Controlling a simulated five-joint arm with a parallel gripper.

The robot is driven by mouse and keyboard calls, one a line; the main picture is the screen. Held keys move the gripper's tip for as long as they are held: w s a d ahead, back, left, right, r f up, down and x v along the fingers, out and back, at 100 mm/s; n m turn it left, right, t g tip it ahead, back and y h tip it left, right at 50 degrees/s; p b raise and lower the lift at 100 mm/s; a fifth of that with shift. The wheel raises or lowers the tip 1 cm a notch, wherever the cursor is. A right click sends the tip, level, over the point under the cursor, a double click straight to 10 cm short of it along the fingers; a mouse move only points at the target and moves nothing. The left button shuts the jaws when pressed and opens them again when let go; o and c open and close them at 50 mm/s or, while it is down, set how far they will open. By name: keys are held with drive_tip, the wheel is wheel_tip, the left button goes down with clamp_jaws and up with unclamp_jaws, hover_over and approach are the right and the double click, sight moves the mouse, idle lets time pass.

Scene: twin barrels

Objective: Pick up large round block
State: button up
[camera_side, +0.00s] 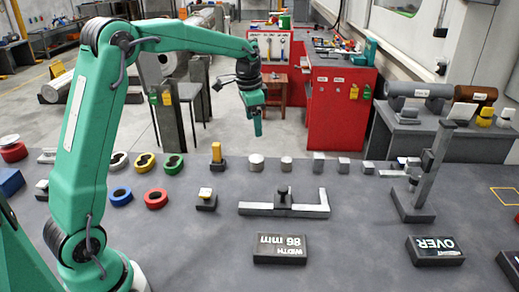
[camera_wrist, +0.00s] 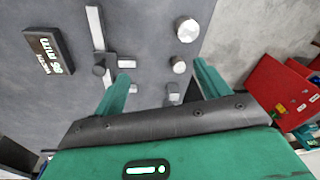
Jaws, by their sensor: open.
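The large round block (camera_side: 256,162) is a pale metal cylinder standing on the dark table's far side. It also shows in the wrist view (camera_wrist: 187,30), at upper right. A smaller round block (camera_side: 286,163) stands just right of it in the side view and below it in the wrist view (camera_wrist: 179,67). My gripper (camera_side: 257,132) hangs above the far table edge in the side view, apart from the blocks. In the wrist view its two green fingers (camera_wrist: 162,70) are spread with nothing between them touching either one.
Square metal blocks (camera_side: 318,162) continue the row to the right. A yellow-topped block (camera_side: 217,154) stands left of the large round block. A metal angle piece (camera_side: 284,209) and a "WIDTH 86 mm" sign (camera_side: 280,249) lie nearer. A tall metal stand (camera_side: 430,170) rises at right.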

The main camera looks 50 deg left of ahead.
drive_tip(key=m+g, duration=0.2)
hover_over(257, 158)
wheel_tip(257, 158, down, 12)
drive_tip(key=shift+f, duration=0.2)
drive_tip(key=shift+f, duration=0.1)
drive_tip(key=shift+f, duration=1.2)
drive_tip(key=shift+f, duration=0.1)
drive_tip(key=shift+f, duration=2.5)
drive_tip(key=shift+c, duration=0.2)
